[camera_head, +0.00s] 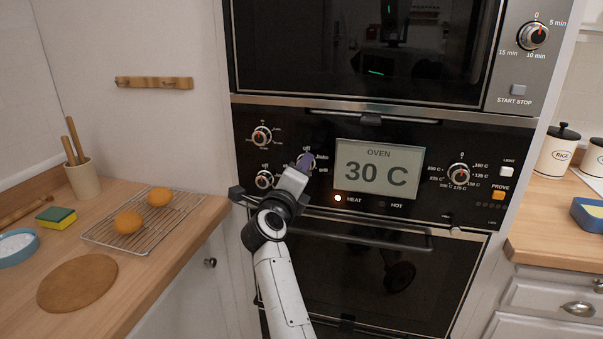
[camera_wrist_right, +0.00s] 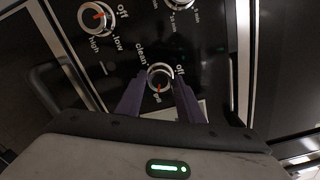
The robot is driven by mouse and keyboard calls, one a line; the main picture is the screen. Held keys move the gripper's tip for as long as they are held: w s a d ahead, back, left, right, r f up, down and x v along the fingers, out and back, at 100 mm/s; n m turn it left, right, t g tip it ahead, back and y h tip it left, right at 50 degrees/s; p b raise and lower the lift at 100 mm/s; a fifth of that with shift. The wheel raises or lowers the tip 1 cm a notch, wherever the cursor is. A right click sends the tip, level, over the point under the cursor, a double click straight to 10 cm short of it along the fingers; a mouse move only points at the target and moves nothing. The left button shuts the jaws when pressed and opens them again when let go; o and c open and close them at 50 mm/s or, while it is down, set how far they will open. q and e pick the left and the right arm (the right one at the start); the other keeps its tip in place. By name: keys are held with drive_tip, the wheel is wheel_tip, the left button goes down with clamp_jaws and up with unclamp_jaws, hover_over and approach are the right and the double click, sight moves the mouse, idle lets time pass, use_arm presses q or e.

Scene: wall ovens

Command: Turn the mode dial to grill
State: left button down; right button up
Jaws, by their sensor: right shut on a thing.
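The mode dial (camera_wrist_right: 160,76) is a small silver-rimmed knob with a red mark, between the two purple fingers of my right gripper (camera_wrist_right: 158,84). The labels "off" and "clean" show beside it; another label below is partly covered. The exact position of its red mark is hard to tell. In the head view my right gripper (camera_head: 305,161) is at the oven panel, left of the display, and hides most of this dial. The fingers are shut on the dial. My left gripper is not in view.
Other dials sit left of the gripper, one above (camera_head: 262,136) and one below (camera_head: 264,180). The display (camera_head: 377,172) reads 30 C, and a temperature dial (camera_head: 459,174) is to its right. The oven door handle (camera_head: 365,237) runs below the panel.

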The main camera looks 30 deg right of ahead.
drive_tip(key=shift+f+m, duration=0.1)
drive_tip(key=shift+m, duration=0.5)
drive_tip(key=o, duration=1.1)
